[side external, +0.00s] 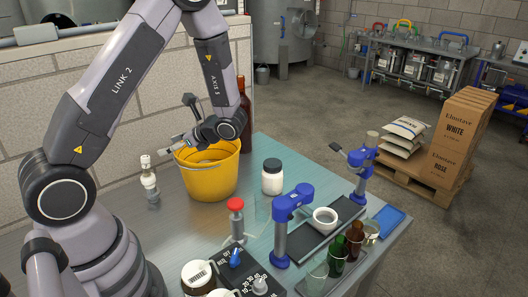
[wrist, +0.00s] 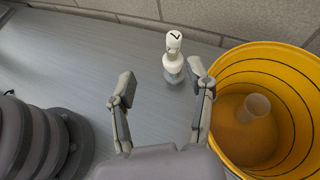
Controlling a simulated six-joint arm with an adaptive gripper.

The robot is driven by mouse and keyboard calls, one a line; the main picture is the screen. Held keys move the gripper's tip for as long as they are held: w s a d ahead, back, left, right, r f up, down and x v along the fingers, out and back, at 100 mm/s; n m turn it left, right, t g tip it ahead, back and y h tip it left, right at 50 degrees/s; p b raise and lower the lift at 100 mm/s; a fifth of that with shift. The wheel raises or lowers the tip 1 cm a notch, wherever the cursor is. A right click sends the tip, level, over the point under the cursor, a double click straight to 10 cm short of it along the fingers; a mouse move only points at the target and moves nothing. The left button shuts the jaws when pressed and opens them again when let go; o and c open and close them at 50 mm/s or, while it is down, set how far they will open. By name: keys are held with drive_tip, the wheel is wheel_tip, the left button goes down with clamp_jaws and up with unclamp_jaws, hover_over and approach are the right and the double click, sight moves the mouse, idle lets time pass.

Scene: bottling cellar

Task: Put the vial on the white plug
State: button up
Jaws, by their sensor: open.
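My gripper (wrist: 161,78) is open and empty, fingers spread. In the side view my gripper (side external: 180,123) is above the left rim of the yellow bucket. A small upright piece with a white top (wrist: 174,45) and a clear greyish lower part (wrist: 174,76) stands on the bench, just beyond the fingertips in the wrist view. It also shows left of the bucket in the side view (side external: 149,182). Whether this is the vial, the white plug or both stacked, I cannot tell. A pale translucent cylinder (wrist: 255,108) is inside the bucket; I cannot tell whether it is a vial.
The yellow bucket (side external: 210,180) stands close to the right finger. A brown bottle (side external: 245,110) is behind it. A white jar (side external: 272,178), blue clamp stands (side external: 285,230) and small bottles (side external: 338,255) stand to the right. The bench left of the small piece is clear; a wall runs behind.

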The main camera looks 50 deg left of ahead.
drive_tip(key=s+d+r+n+t+h, duration=0.5)
drive_tip(key=d+r, duration=0.3)
drive_tip(key=r, duration=0.2)
drive_tip(key=s+d+r+n+t+h, duration=0.5)
drive_tip(key=d+r+n+t+h, duration=0.1)
drive_tip(key=d+r, duration=0.3)
drive_tip(key=shift+d+r+t, duration=0.2)
drive_tip(key=shift+r+t, duration=0.2)
